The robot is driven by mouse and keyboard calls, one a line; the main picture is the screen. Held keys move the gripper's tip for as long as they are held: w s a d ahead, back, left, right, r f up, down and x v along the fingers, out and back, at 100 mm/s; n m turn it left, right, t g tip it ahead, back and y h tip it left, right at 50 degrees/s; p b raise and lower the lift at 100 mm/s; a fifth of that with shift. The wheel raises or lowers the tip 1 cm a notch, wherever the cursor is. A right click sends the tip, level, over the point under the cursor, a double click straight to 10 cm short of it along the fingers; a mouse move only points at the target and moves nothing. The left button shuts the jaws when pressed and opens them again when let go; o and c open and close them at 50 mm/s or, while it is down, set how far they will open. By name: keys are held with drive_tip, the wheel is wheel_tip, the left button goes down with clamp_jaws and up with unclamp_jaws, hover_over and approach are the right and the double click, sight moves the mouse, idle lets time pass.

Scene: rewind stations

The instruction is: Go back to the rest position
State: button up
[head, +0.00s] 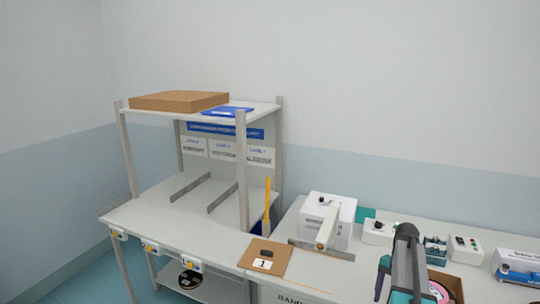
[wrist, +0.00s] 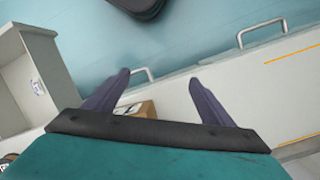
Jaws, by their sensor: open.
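My gripper (wrist: 158,78) shows in the wrist view with its two dark fingers spread apart and nothing between the tips. It hangs over the teal floor (wrist: 95,45) and a white drawer front (wrist: 265,75) with metal handles, touching neither as far as I can tell. In the head view, part of my grey arm rises at the lower right in front of the right-hand bench (head: 480,240). My fingertips cannot be made out there.
A cardboard box (head: 452,283) with a pink-marked roll stands beside my arm. A white machine (head: 328,213), small devices and a brown numbered board (head: 265,257) are on the benches. A shelf rack (head: 242,170) stands left. A dark object (wrist: 142,6) lies at the wrist view's top.

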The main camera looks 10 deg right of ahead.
drive_tip(key=s+a+f+n+g+b, duration=0.2)
drive_tip(key=s+a+f, duration=0.1)
drive_tip(key=a+f, duration=0.95)
drive_tip(key=s+a+f+n+g+b, duration=0.1)
drive_tip(key=s+a+f+n+b, duration=0.15)
drive_tip(key=a+f, duration=0.95)
drive_tip(key=s+a+f+n+h+b, duration=0.1)
drive_tip(key=s+a+f+n, duration=0.3)
drive_tip(key=s+a+f, duration=0.3)
drive_tip(key=s+a+f+n+b, duration=0.2)
drive_tip(key=s+a+f+n, duration=0.3)
drive_tip(key=s, duration=0.8)
drive_tip(key=shift+s+a+f+h, duration=0.15)
drive_tip(key=shift+a+f+h, duration=0.25)
drive_tip(key=shift+a+f, duration=1.3)
drive_tip(key=shift+d+f, duration=0.25)
